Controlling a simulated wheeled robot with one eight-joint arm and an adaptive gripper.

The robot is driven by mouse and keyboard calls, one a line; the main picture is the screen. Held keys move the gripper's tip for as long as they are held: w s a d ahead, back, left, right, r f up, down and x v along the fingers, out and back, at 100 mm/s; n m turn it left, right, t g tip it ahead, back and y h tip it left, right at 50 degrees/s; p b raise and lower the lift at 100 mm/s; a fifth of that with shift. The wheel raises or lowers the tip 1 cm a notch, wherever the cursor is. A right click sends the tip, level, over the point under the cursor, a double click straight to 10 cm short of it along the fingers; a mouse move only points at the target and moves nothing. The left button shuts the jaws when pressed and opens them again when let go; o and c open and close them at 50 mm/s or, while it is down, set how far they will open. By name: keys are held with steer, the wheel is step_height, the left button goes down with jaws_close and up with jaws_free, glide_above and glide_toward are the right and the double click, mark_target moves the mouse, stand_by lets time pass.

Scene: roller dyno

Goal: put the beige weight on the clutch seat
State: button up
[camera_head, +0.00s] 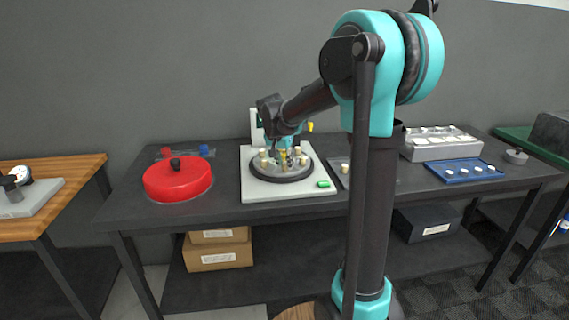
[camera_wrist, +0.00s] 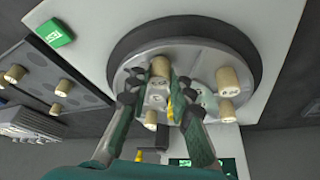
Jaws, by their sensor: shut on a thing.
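In the wrist view my gripper (camera_wrist: 160,90) is shut on a beige weight (camera_wrist: 160,67), a short cylinder between the two fingers, over the round grey plate (camera_wrist: 205,58). Whether the weight touches the plate is unclear. Other beige weights stand on the plate, two at the right (camera_wrist: 229,80) (camera_wrist: 227,110) and one below the fingers (camera_wrist: 151,119). A yellow part (camera_wrist: 170,108) shows between the fingers. In the head view the plate (camera_head: 283,174) sits on a white base (camera_head: 300,194), with my gripper (camera_head: 282,146) above it. I cannot tell which spot is the clutch seat.
A green button (camera_head: 323,184) is at the base's front right. A red round cover (camera_head: 178,180) lies left. Right are a blue tray (camera_head: 460,172) with pale discs and a grey box (camera_head: 438,146). Beige weights (camera_wrist: 63,87) stand on a grey tray (camera_wrist: 40,62) beside the base.

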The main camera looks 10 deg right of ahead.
steer(key=o, duration=0.8)
steer(key=shift+f, duration=0.1)
steer(key=shift+o, duration=0.2)
steer(key=v, duration=1.2)
steer(key=s+d+f+n, duration=0.1)
steer(key=s+f, duration=0.2)
steer(key=s+d+f+n, duration=0.1)
steer(key=s+d+f, duration=0.1)
steer(key=s+f, duration=0.1)
steer(key=s+d+f+y, duration=0.1)
steer(key=s+f, duration=0.3)
steer(key=f, duration=0.1)
steer(key=shift+s+d+f+n, duration=0.1)
steer(key=shift+d+f+n, duration=0.1)
steer(key=shift+d+n, duration=0.2)
steer(key=s+d+f+n+y, duration=0.1)
steer(key=s+f+n, duration=0.3)
steer(key=s+f, duration=0.9)
steer(key=s+d, duration=0.1)
steer(key=s, duration=0.2)
steer(key=shift+f+t, duration=0.25)
steer(key=shift+t, duration=0.05)
